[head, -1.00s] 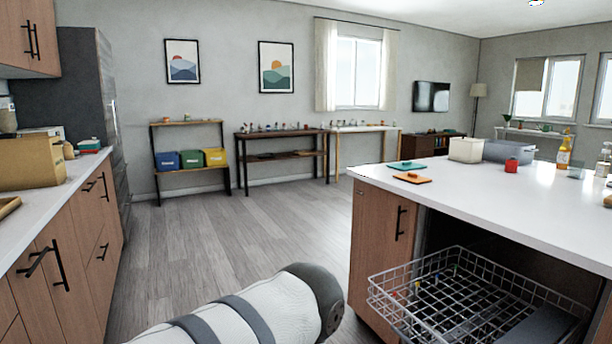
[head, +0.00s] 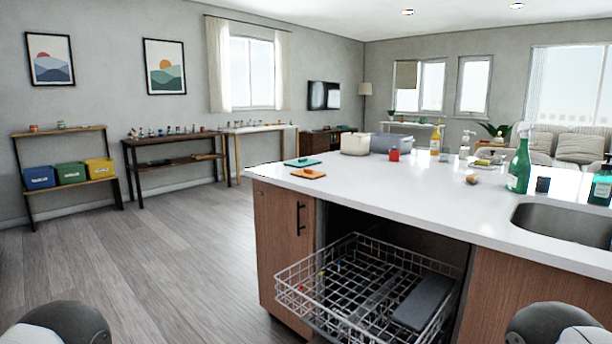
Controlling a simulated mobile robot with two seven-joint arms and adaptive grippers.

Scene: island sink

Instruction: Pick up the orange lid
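The orange lid (head: 308,173) lies flat on the white island counter (head: 400,190), close to its left end. A teal lid (head: 302,162) lies just behind it, apart from it. Parts of my two arms show at the bottom left and bottom right corners, well short of the counter's left end. Neither gripper can be made out in the head view, and nothing touches the orange lid.
A pulled-out wire dishwasher rack (head: 365,290) juts from the island's front. A white container (head: 355,144), a grey bin (head: 391,142) and a red jar (head: 394,155) stand behind the lids. A green bottle (head: 519,166) stands near the sink (head: 565,222). The floor (head: 150,260) at left is clear.

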